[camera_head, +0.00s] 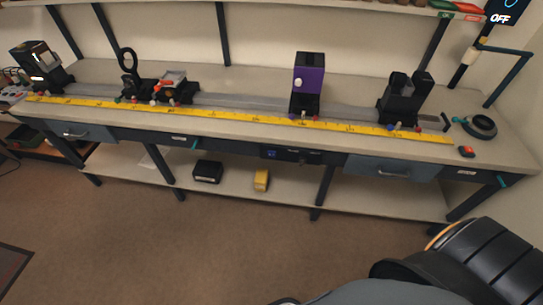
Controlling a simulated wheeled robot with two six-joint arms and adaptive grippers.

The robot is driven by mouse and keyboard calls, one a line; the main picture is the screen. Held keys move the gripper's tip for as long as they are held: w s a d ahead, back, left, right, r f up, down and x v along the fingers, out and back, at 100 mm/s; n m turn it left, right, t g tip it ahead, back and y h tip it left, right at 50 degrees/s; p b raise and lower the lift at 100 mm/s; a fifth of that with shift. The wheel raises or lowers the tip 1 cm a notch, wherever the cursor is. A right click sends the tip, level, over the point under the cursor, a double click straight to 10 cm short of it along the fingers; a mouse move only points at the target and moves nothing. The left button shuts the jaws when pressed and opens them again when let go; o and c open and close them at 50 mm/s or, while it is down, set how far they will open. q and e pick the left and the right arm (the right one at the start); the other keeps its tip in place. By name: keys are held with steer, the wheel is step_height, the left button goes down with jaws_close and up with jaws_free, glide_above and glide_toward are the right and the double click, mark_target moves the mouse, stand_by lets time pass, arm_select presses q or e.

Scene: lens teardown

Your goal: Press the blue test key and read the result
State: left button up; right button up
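I cannot make out a blue test key for certain. A small dark panel (290,156) with a blue patch is set in the bench's front edge near the middle, too small to read. A dark display (507,12) at the top right corner reads "OFF" and is cut off by the picture edge. A small dark device with a red top (467,151) lies at the right end of the bench. Neither of my grippers is in view.
A long bench (228,78) carries a rail with several mounts, a purple block (309,75) and a yellow ruler (240,117). A round dark object (480,126) sits at the right. A black box (207,171) and yellow block (261,180) lie on the lower shelf. Floor in front is clear.

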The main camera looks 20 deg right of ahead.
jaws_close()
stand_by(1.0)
